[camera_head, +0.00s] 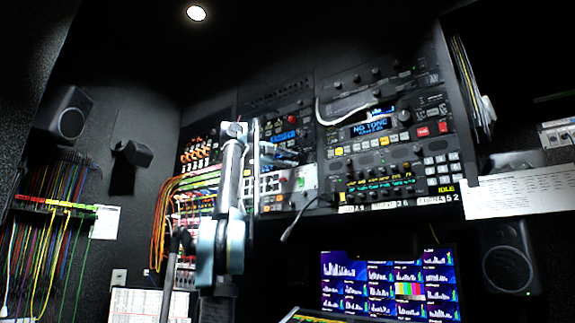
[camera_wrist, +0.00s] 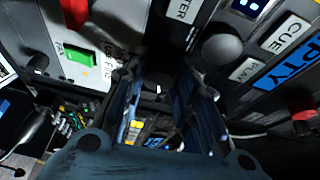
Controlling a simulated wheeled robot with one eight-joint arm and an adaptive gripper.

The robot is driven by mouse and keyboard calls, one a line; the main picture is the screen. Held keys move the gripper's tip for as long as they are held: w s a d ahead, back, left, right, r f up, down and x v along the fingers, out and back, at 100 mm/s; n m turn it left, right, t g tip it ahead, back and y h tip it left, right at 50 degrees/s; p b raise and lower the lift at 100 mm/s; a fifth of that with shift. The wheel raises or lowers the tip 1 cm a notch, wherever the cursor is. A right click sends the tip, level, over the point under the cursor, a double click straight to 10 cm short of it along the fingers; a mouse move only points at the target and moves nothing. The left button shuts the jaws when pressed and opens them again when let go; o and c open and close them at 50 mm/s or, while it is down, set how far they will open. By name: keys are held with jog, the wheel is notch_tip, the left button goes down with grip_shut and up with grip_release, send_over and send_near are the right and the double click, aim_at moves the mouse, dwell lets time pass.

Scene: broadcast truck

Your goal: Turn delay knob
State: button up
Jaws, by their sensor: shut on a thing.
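A small dark knob (camera_wrist: 158,84) with a white mark shows between the two fingers of my gripper (camera_wrist: 158,77) in the wrist view. The fingers are closed on its sides, and their tips lie near the panel face. No label reading delay is legible, so I cannot tell the knob's name from the picture. In the head view my arm reaches up in front of the equipment rack (camera_head: 386,157). The fingertips and the held knob cannot be made out there.
A larger dark knob (camera_wrist: 222,48) and the CUE key (camera_wrist: 284,35) are right of my fingers. A lit green switch (camera_wrist: 80,56) is to the left. Cables (camera_head: 163,215) hang left of my arm in the head view. A monitor (camera_head: 389,283) stands below the rack.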

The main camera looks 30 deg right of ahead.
jog(key=shift+s+m+y, duration=0.1)
jog(key=shift+m+y, duration=0.2)
jog(key=shift+m, duration=0.3)
dwell(0.3)
jog(key=o, duration=1.1)
jog(key=shift+a+r, duration=0.15)
jog(key=shift+a, duration=2.85)
jog(key=shift+a+r, duration=0.1)
jog(key=shift+a, duration=2.9)
